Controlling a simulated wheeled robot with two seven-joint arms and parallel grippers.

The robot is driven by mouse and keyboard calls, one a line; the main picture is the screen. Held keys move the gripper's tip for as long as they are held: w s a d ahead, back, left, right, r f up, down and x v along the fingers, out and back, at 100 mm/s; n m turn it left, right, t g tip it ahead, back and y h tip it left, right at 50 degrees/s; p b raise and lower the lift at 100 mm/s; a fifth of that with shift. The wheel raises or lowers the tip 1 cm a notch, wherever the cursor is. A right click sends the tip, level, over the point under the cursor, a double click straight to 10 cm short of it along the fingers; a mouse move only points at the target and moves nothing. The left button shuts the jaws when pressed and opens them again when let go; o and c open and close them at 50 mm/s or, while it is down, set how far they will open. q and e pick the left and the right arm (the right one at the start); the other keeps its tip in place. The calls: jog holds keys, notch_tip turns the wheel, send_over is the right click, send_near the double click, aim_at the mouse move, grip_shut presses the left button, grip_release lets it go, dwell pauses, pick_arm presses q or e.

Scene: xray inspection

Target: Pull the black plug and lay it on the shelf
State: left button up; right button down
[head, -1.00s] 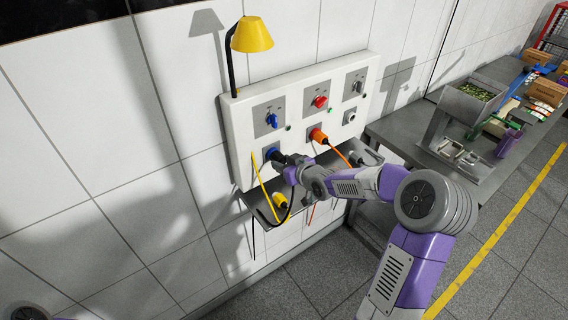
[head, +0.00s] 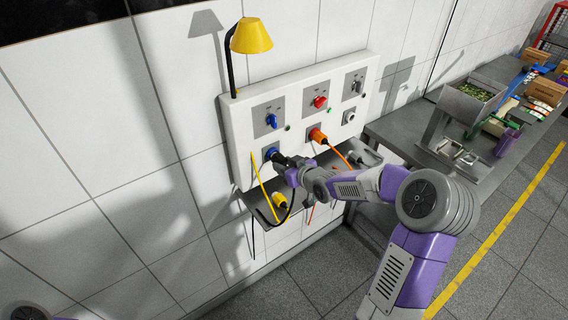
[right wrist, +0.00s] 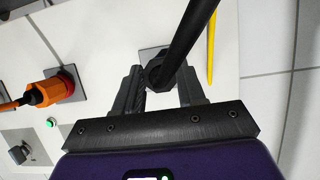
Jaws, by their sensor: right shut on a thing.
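The black plug (head: 284,160) is at the blue socket (head: 270,153) at the lower left of the white wall panel. My right gripper (head: 290,166) is shut on it, with one finger on each side. The right wrist view shows the plug (right wrist: 158,74) between the fingers, with a thick black cable running up from it. I cannot tell whether its tip is still inside the socket. The grey metal shelf (head: 238,206) is under the panel, partly hidden by my right arm. My left gripper is out of view.
A yellow plug (head: 280,200) lies on the shelf with its yellow cable (head: 263,187). An orange plug (head: 318,136) sits in the panel to the right, also in the right wrist view (right wrist: 52,90). A yellow lamp (head: 252,35) stands above. A cluttered table (head: 400,130) is at the right.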

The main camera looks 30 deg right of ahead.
jog(key=shift+s+d+r+p, duration=0.15)
jog(key=shift+s+p, duration=1.1)
jog(key=shift+s, duration=1.25)
